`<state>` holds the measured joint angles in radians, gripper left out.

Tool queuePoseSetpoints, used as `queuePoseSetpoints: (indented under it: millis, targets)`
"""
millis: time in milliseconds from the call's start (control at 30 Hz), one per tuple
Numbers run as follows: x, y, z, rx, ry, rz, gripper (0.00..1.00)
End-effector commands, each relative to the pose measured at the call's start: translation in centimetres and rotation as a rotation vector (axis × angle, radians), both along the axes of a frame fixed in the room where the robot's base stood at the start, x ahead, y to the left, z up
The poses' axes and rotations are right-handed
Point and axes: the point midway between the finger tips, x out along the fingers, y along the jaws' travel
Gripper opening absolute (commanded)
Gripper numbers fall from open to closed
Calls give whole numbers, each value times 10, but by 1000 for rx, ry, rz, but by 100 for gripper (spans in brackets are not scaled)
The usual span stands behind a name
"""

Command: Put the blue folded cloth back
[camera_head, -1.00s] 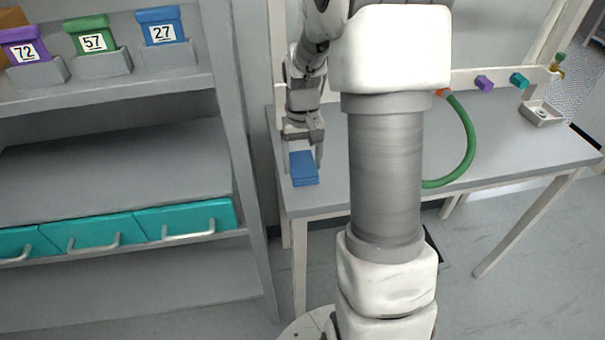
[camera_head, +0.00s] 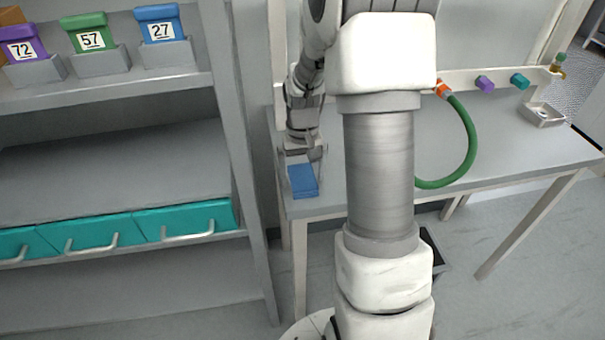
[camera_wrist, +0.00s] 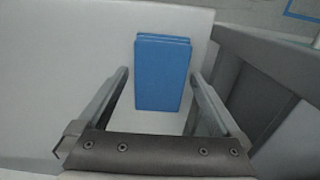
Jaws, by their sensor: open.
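The blue folded cloth (camera_head: 303,181) lies on the left end of the grey table (camera_head: 520,150), near its front left corner. In the wrist view the cloth (camera_wrist: 162,72) is a blue, layered rectangle lying flat on the pale surface. My gripper (camera_wrist: 160,80) is open, with one finger on each side of the cloth and a gap visible on both sides. In the head view my gripper (camera_head: 302,165) is over the cloth and partly covers its back edge.
Left of the table stands a grey shelf (camera_head: 120,92) with numbered purple, green and blue containers on top and teal drawers (camera_head: 190,222) lower down. A green hose (camera_head: 470,150) and a small metal tray (camera_head: 541,116) are farther right on the table.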

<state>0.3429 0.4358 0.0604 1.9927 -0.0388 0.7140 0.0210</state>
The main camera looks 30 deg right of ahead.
Motion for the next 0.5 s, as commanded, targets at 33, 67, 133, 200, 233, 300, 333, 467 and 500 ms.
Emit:
queuePoseSetpoints:
  millis: [33, 67, 133, 200, 233, 300, 333, 467, 500]
  targets:
    - [0, 0, 0, 0, 0, 0, 100]
    - [0, 0, 1, 0, 0, 0, 100]
    - [0, 0, 4, 0, -1, 0, 100]
    - [1, 0, 11, -1, -3, 0, 100]
    - [1, 0, 16, -1, -4, 0, 100]
    - [1, 0, 29, -2, -5, 0, 100]
    - [1, 0, 35, -2, -5, 0, 100]
    - [1, 0, 65, -2, -6, 0, 100]
    - [1, 0, 74, -1, -5, -1, 100]
